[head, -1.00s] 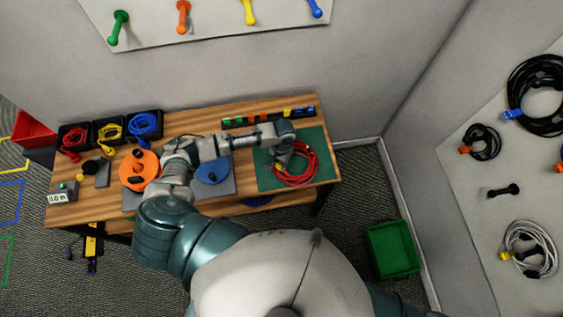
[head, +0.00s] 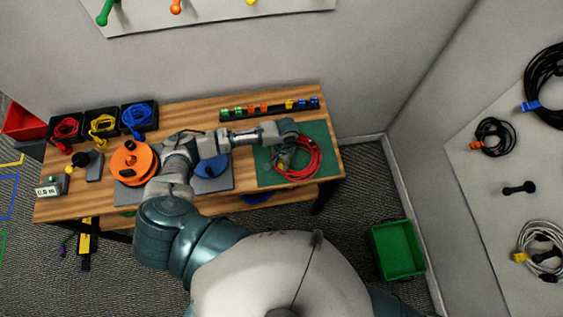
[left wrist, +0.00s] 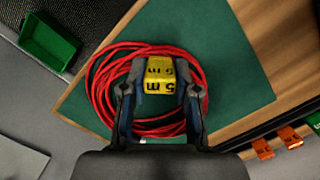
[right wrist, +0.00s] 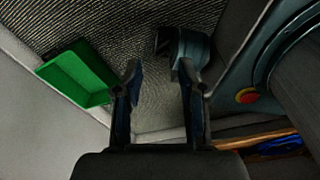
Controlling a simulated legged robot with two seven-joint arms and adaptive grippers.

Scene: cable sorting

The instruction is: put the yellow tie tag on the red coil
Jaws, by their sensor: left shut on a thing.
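The red coil (head: 312,172) lies on the green mat (head: 322,140) at the right end of the workbench. It also shows in the left wrist view (left wrist: 103,92), loosely wound in a ring. My left gripper (head: 282,161) is over the left part of the coil. In the left wrist view its fingers (left wrist: 160,88) are shut on the yellow tie tag (left wrist: 160,74), which is marked "5 m". The tag overlaps the coil's ring there; I cannot tell whether it touches the cable. My right gripper (right wrist: 158,85) is open and empty, away from the bench above the floor.
A rail of coloured tags (head: 270,109) runs along the bench's back edge. An orange spool (head: 134,163) and bins of red, yellow and blue cable (head: 138,118) stand at the left. A green bin (head: 397,249) is on the floor at right.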

